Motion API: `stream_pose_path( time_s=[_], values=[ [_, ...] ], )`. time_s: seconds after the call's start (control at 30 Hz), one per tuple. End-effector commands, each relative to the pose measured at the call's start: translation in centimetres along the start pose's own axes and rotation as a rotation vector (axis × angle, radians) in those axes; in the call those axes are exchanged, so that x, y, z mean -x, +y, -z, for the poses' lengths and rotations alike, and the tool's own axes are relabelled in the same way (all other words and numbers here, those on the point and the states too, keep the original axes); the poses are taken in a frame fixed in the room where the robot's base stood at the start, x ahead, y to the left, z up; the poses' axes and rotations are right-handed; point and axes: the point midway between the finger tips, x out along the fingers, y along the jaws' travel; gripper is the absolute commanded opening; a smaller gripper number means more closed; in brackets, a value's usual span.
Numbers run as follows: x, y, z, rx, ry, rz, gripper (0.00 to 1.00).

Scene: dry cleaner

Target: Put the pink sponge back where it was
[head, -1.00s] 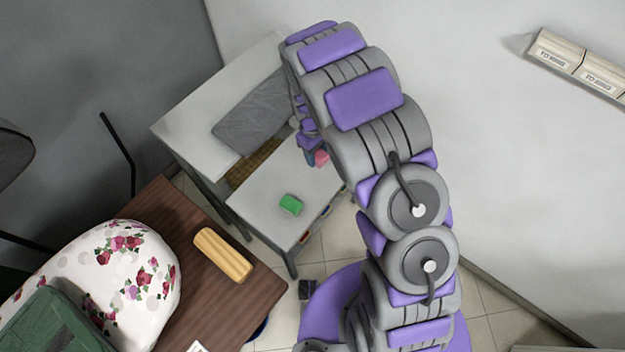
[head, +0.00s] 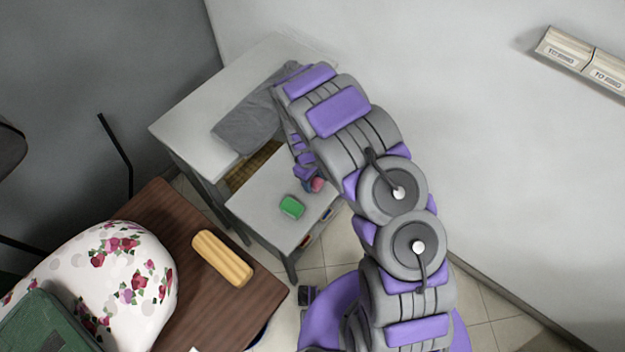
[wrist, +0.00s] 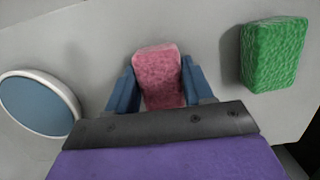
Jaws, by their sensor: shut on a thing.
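The pink sponge (wrist: 158,76) is between the two blue fingers of my gripper (wrist: 155,88) in the wrist view, and the fingers are shut on it. In the head view the sponge (head: 317,185) shows small beside my gripper (head: 309,184), over the lower white tabletop (head: 262,196). I cannot tell whether it touches the surface. A green sponge (head: 291,207) lies on the same top, just in front of the pink one; it also shows to the right in the wrist view (wrist: 274,54).
A round blue disc with a white rim (wrist: 38,103) lies left of my gripper. A grey cloth (head: 245,122) lies on the higher table (head: 190,125) behind. A brown table (head: 180,250) holds a yellow ribbed block (head: 222,258) and a flowered cover (head: 130,270).

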Motion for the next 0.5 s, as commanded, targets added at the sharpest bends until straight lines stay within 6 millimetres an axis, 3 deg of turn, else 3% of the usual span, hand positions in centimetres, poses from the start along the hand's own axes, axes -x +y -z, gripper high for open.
stream_pose_path(
  time_s=[0.27, 0.3, 0.5],
  values=[
    [-0.06, 0.11, -0.11, -0.002, 0.002, 0.002, 0.27],
    [-0.13, 0.09, -0.07, -0.002, 0.001, 0.002, 0.52],
    [-0.11, -0.03, 0.05, -0.002, -0.001, 0.0, 0.71]
  ],
)
